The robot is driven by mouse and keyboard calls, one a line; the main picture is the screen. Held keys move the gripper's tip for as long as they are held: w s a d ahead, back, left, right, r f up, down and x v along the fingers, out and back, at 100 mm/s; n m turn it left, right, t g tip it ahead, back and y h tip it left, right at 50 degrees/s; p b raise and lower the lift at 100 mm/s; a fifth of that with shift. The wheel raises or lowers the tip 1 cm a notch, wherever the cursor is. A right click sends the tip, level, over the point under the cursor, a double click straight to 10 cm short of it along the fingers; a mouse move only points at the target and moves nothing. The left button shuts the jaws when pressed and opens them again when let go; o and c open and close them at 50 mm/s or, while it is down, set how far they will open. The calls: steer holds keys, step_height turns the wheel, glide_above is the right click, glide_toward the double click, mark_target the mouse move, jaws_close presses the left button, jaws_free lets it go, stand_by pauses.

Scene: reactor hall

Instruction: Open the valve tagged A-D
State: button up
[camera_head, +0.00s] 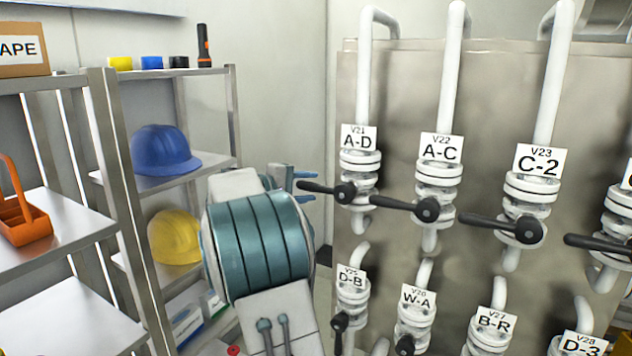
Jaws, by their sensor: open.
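The valve tagged A-D (359,168) is at the top left of the valve panel, on a white vertical pipe. Its white tag (359,137) also reads V21. Its black lever (322,189) points left, roughly level, from a round hub. My gripper (306,181) is just left of the valve, with its teal fingers open near the lever's free end. I cannot tell from this view whether they touch the lever. My arm hides part of the gripper.
Valves A-C (438,180) and C-2 (533,190) stand to the right, levers also pointing left. A lower row includes D-B (351,290), W-A (416,310) and B-R (492,325). Shelves at left hold a blue helmet (163,150) and a yellow helmet (174,237).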

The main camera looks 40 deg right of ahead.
mark_target(316, 187)
steer(key=shift+d+f+p, duration=0.15)
steer(key=shift+d, duration=0.6)
steer(key=shift+d+f+p, duration=0.1)
steer(key=shift+d+p, duration=0.05)
steer(key=shift+d, duration=0.6)
steer(key=shift+c, duration=0.3)
jaws_close()
steer(key=shift+f, duration=0.15)
